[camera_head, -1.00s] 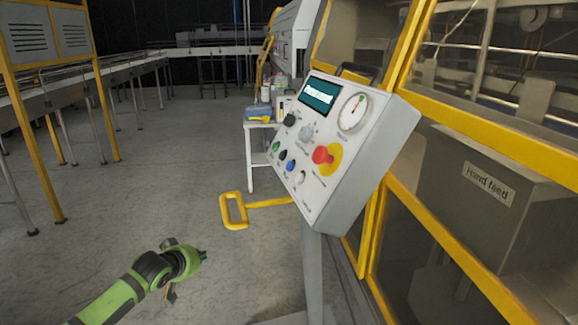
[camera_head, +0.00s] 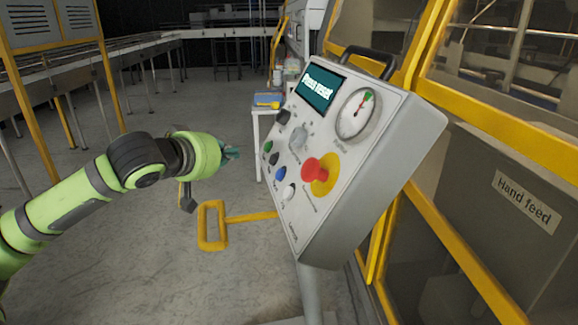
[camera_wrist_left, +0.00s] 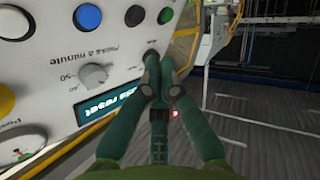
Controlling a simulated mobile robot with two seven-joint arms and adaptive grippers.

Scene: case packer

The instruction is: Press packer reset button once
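The packer control panel (camera_head: 330,205) is a tilted grey box on a post, with a teal display (camera_head: 318,88) that seems to read "Press reset". Its lower face has green (camera_head: 268,146), black (camera_head: 274,159), blue (camera_head: 280,173) and white (camera_head: 289,192) buttons; their labels are too small to read. The blue button shows in the left wrist view (camera_wrist_left: 87,16). My left gripper (camera_head: 232,153) is just left of the panel, level with the green button. In the left wrist view its dark green fingers (camera_wrist_left: 159,62) meet at the tips, empty. My right gripper is out of view.
A red emergency stop (camera_head: 314,171) on a yellow base sits right of the small buttons. A grey knob (camera_head: 298,137), black knob (camera_head: 284,117) and gauge (camera_head: 357,114) sit above. Yellow-framed guards line the right.

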